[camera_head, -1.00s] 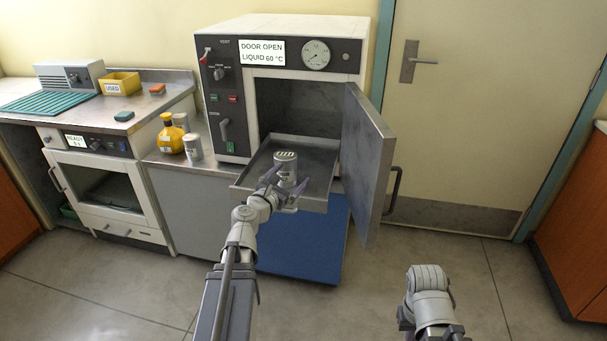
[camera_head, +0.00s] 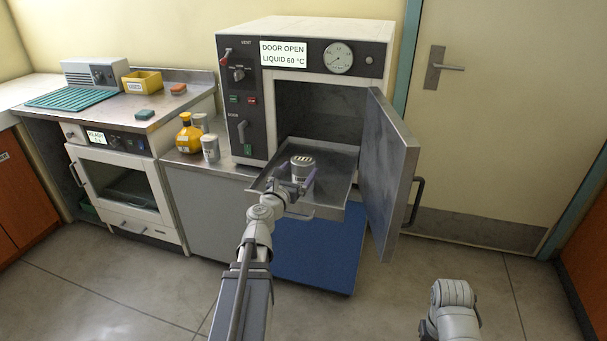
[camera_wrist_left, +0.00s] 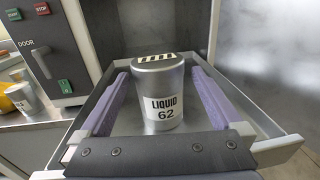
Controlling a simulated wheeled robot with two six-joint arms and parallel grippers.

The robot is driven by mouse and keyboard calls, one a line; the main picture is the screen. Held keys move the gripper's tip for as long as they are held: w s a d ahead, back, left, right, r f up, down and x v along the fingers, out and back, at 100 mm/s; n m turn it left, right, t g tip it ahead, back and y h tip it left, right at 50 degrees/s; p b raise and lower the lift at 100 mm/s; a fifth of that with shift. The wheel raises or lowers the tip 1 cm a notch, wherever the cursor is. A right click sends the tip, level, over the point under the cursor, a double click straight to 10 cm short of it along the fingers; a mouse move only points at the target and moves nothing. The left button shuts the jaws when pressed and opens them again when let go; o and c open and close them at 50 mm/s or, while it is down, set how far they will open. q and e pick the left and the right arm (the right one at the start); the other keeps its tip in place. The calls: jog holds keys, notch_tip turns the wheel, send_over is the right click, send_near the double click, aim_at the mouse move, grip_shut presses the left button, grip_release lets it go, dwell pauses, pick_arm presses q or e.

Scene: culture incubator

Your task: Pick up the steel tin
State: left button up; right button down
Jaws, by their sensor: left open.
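The steel tin (camera_head: 302,170) is a grey cylinder with a striped top, standing upright on the pulled-out metal tray (camera_head: 335,160) of the open incubator. In the left wrist view the tin (camera_wrist_left: 160,84) carries a label reading LIQUID 62. My left gripper (camera_head: 297,180) is open, its two purple fingers on either side of the tin. In the left wrist view a gap shows between the tin and each finger, wider on the right. My right gripper is not in view; only part of my right arm shows at lower right.
The incubator door (camera_head: 392,165) stands open right of the tray. The tray's low walls surround the tin. On the bench to the left stand a yellow bottle (camera_head: 188,136) and grey tins (camera_head: 210,149). The incubator display (camera_head: 284,54) reads DOOR OPEN, LIQUID 60 °C.

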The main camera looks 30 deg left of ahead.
aim_at(306, 160)
pick_arm(q)
jog(key=shift+w+a+f, duration=0.1)
jog(key=shift+w+a, duration=0.15)
jog(key=shift+w, duration=0.95)
jog(key=shift+w+a+f, duration=0.1)
jog(key=shift+w+a, duration=0.1)
jog(key=shift+w, duration=0.95)
jog(key=shift+w+a, duration=0.25)
jog(key=shift+w, duration=0.95)
jog(key=shift+c, duration=0.4)
jog(key=c, duration=1.4)
